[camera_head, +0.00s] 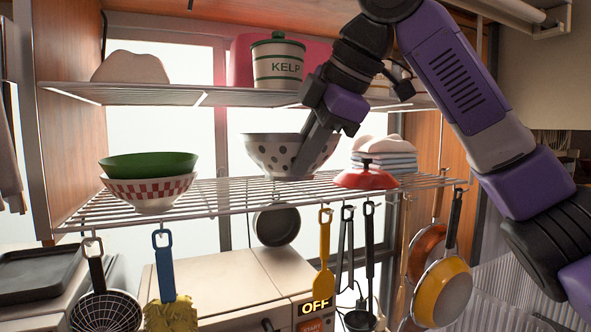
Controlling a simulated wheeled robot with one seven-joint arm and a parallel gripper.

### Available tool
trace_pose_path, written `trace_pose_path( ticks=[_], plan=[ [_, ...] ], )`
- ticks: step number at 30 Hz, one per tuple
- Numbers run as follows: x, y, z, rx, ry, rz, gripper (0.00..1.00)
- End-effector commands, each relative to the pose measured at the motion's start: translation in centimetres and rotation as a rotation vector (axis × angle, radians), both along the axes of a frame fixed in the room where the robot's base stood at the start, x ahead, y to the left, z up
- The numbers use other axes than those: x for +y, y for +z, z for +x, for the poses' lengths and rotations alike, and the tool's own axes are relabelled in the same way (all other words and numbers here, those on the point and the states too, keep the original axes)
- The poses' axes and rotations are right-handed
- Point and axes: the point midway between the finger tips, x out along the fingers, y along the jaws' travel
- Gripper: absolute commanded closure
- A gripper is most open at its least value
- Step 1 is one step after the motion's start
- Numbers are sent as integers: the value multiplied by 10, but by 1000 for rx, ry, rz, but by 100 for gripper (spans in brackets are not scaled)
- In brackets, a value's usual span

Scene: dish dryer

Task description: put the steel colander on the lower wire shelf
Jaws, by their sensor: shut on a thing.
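The steel colander (262,152), a pale grey bowl with dark round holes, is upright over the middle of the lower wire shelf (225,197). Its base is at the wires, but I cannot tell whether it rests on them or hangs just above. My gripper (303,160) comes down from the upper right and is shut on the colander's near right side. The fingers hide part of that side and rim.
Left on this shelf, a green bowl (148,164) sits in a red-checked bowl (150,189). Right are a red lid (366,179) and folded cloths (385,160). The upper shelf (215,97) holds a KELP canister (277,64). Utensils and pans hang below the front edge.

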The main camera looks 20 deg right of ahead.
Motion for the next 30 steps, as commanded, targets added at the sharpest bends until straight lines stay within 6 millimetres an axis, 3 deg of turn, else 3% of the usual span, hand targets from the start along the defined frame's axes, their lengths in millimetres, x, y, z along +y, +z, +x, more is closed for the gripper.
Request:
trace_pose_path(
  ticks=[5,12,22,23,26,30],
  plan=[
    [6,3,14,0,0,0,100],
    [5,-32,14,-1,0,0,100],
    [6,-37,14,-2,1,0,100],
    [6,-38,14,-1,0,0,86],
    [6,-37,14,-1,0,0,66],
    [6,-37,14,-1,0,0,66]
  ],
)
